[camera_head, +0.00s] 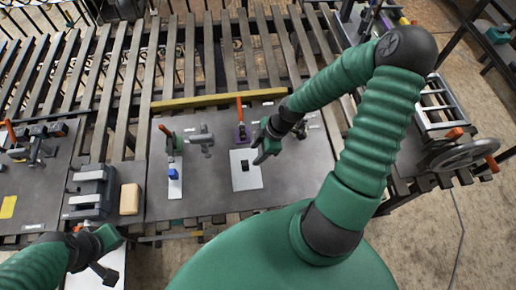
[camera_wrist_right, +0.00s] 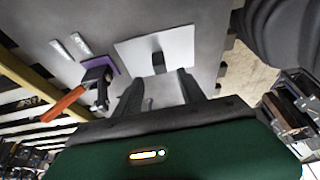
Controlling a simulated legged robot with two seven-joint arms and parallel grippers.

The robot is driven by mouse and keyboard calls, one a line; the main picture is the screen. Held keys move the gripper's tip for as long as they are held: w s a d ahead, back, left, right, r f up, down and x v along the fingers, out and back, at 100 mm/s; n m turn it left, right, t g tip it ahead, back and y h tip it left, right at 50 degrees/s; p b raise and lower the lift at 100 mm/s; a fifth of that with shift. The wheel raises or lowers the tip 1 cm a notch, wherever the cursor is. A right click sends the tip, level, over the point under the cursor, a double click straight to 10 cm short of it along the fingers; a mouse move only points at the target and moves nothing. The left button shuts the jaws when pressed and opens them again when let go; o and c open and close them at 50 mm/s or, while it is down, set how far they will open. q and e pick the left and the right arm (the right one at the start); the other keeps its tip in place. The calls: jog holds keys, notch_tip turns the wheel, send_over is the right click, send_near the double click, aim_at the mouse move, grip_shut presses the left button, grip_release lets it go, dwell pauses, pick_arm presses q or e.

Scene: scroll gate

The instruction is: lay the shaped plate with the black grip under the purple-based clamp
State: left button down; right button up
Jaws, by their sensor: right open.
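The shaped plate (camera_head: 248,181) is a white flat piece lying on the dark board, with a small black grip (camera_head: 245,165) standing on it. In the right wrist view the plate (camera_wrist_right: 182,46) and its black grip (camera_wrist_right: 158,62) lie just beyond my fingers. The purple-based clamp (camera_head: 242,133) with an orange handle stands just behind the plate; it also shows in the right wrist view (camera_wrist_right: 98,80). My right gripper (camera_head: 259,158) is open and empty, with its fingers (camera_wrist_right: 158,88) close to the grip. My left gripper (camera_head: 108,258) is at the lower left; its finger state is unclear.
A second clamp (camera_head: 168,140) with an orange handle stands left, near a white strip with a blue block (camera_head: 175,172). A grey fixture (camera_head: 203,138) stands between the clamps. A yellow bar (camera_head: 220,98) runs along the back. A grey vise (camera_head: 92,190) and tan block (camera_head: 130,199) sit left.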

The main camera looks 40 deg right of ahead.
pick_arm(q)
jog(key=shift+a, duration=0.3)
pick_arm(e)
jog(key=s+a+r+m+h, duration=0.2)
jog(key=a+r+m+h, duration=0.1)
jog(key=a+r+m, duration=0.5)
notch_tip(320, 180, up, 5)
jog(key=m, duration=0.3)
jog(key=shift+a+f+m+h, duration=0.15)
jog(key=shift+a+m+h, duration=0.05)
jog(key=shift+m+h, duration=0.2)
pick_arm(q)
jog(key=shift+d, duration=0.1)
pick_arm(e)
jog(key=shift+d, duration=0.1)
